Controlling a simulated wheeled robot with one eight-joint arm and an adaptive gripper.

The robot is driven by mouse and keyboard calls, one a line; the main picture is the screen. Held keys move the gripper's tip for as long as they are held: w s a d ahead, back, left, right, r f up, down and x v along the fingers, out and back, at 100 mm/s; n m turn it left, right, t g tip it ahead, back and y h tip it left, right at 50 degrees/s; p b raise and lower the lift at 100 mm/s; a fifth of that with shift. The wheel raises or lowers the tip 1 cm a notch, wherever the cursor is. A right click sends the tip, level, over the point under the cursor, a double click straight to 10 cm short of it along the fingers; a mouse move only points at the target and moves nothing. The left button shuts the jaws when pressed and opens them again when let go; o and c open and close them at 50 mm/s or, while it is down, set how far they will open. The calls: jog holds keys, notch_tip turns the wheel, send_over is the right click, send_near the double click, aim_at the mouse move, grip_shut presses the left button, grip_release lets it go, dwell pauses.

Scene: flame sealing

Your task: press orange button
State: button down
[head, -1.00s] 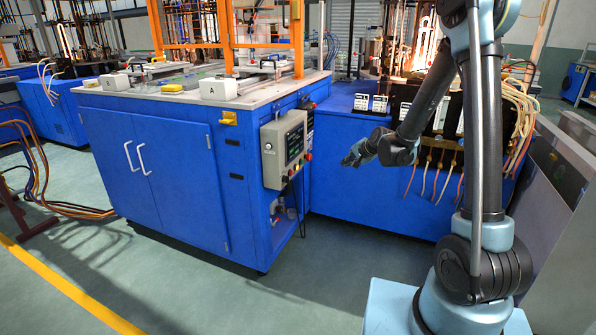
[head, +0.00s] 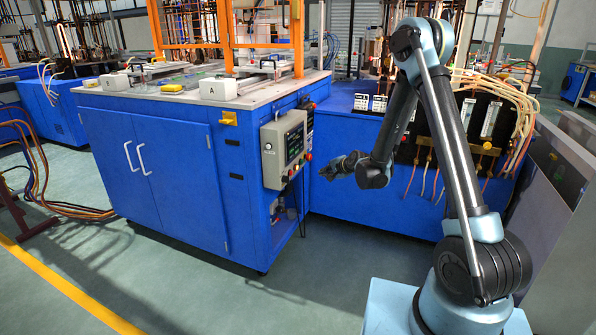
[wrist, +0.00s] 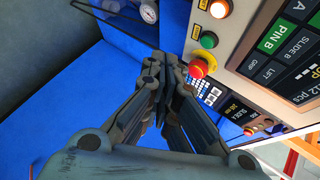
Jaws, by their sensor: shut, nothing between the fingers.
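The control panel (head: 284,150) is a grey box on the side of the blue cabinet, with a dark screen. In the wrist view the panel (wrist: 243,58) fills the upper right. The orange button is too small to tell there.
The blue cabinet (head: 165,170) has a worktop and an orange frame (head: 228,45). A lower blue bench (head: 340,205) with hoses (head: 505,100) stands behind my arm. A pressure gauge (wrist: 149,12) shows at the wrist view's top. Floor in front is clear.

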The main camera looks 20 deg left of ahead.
jog(key=a, duration=0.8)
jog(key=shift+w+a, duration=0.35)
jog(key=shift+a, duration=0.25)
dwell(1.2)
jog(key=shift+a+r, duration=0.1)
jog(key=shift+a, duration=0.1)
jog(key=shift+a, duration=0.45)
dwell(0.8)
jog(key=shift+d, duration=0.9)
jog(key=shift+s+d, duration=0.15)
jog(key=shift+d, duration=1.1)
jog(key=shift+s+d, duration=0.1)
jog(key=shift+d, duration=1.15)
